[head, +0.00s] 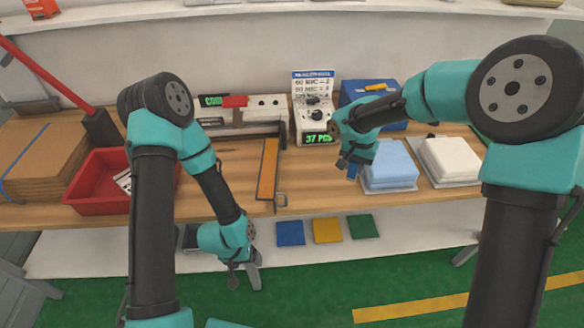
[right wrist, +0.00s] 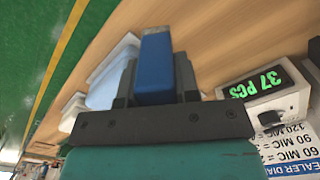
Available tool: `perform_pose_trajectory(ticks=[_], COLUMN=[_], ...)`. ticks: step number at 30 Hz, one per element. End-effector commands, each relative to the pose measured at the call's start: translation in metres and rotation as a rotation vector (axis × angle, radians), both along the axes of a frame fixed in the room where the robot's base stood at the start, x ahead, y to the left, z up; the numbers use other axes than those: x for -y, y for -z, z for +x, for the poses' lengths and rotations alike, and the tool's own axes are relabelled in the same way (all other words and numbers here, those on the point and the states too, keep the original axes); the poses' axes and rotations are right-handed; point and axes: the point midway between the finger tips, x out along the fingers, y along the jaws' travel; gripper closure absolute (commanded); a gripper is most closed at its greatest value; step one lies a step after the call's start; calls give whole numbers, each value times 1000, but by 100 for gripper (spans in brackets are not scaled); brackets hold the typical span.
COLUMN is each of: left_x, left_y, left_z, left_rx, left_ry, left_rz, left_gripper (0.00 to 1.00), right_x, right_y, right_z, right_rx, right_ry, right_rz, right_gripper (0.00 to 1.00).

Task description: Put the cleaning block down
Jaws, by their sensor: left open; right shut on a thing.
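The blue cleaning block (right wrist: 156,68) is upright between the fingers of my right gripper (right wrist: 155,85) in the right wrist view. In the head view my right gripper (head: 350,163) is shut on it above the wooden table, just left of the light blue stack (head: 390,167). Only a small part of the block (head: 352,173) shows there, below the fingers. I cannot tell whether the block touches the table. My left gripper (head: 244,277) is open and empty, low in front of the table edge.
A counter (head: 317,128) reading 37 PCS stands behind my right gripper. A white stack (head: 451,159) lies right of the light blue one. An orange bar (head: 267,172), a red tray (head: 92,199) and cardboard (head: 38,160) lie leftward. Bare table (head: 310,180) shows right of the bar.

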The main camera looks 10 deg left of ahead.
Motion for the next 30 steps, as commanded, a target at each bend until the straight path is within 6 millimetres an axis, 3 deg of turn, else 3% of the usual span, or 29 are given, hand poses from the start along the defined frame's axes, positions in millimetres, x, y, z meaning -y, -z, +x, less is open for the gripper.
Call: perform_pose_trajectory(ticks=[5,12,18,22,30], left_x=[0,0,0,0,0], left_y=[0,0,0,0,0], left_z=[0,0,0,0,0], left_rx=[0,0,0,0,0], left_ry=[0,0,0,0,0], left_rz=[0,0,0,0,0], left_gripper=[22,22,22,22,22], right_x=[-16,-51,-66,-69,-69], right_y=[5,21,30,32,32], right_z=[-23,-88,-132,-141,-141], right_rx=[1,3,0,-1,0], right_ry=[-96,-363,-537,-573,-573], right_rz=[-4,-7,-3,-2,-1], right_gripper=[99,99,99,99,99])
